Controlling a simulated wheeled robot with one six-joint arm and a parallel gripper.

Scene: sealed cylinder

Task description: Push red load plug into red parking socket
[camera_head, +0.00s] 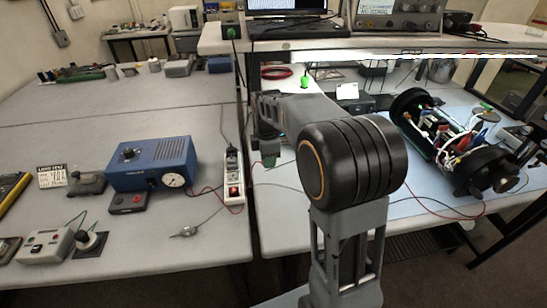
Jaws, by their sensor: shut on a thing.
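My arm reaches back over the right-hand bench, and its big black joint covers the middle of the view. My gripper (268,148) is small and dark at the arm's far end, pointing down over the left part of that bench. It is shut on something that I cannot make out. A small green thing shows just below it. I cannot pick out the red load plug or the red parking socket. The opened cylinder (440,135), with black end rings and coloured wires inside, lies on the right side of the bench.
A white power strip (234,178) lies at the left bench's right edge. A blue box with a dial (152,164) and small instruments stand on the left bench. A shelf (300,44) with a laptop spans the back. Loose cables cross the right bench.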

